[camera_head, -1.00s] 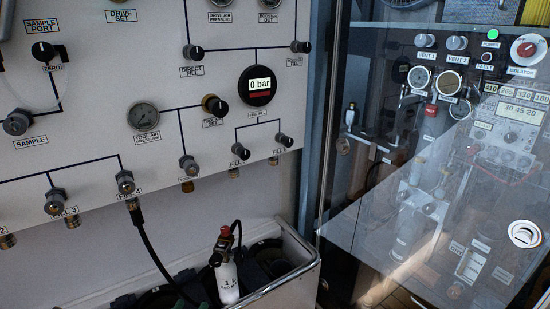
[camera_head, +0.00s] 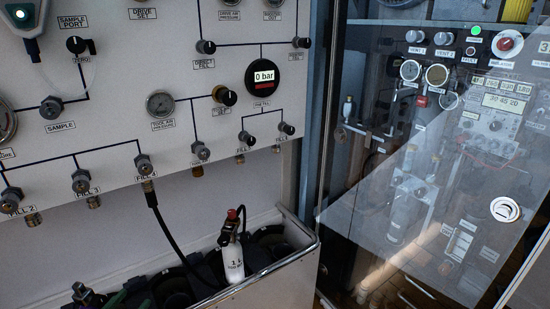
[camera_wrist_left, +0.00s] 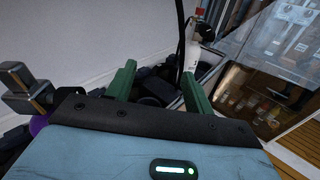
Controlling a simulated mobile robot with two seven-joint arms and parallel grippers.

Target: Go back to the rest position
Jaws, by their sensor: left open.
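My left gripper (camera_wrist_left: 158,82) shows in the left wrist view with two green fingers spread apart. Nothing is seen between them. In the head view only a small green part, probably a fingertip, shows at the lower edge near the bin. My right gripper is in neither view. A white bottle (camera_head: 233,262) with a red-topped valve stands upright in the metal-sided bin (camera_head: 290,262). The bottle also shows in the left wrist view (camera_wrist_left: 190,55), beyond the fingers and apart from them. A black hose (camera_head: 166,222) hangs from the FILL 4 fitting into the bin.
The white fill panel (camera_head: 110,115) carries valves, gauges and a round display (camera_head: 264,77) reading 0 bar. A glass-fronted cabinet (camera_head: 400,190) stands on the right. A valve with a grey metal block (camera_wrist_left: 25,88) and a purple part lies close left of my left gripper.

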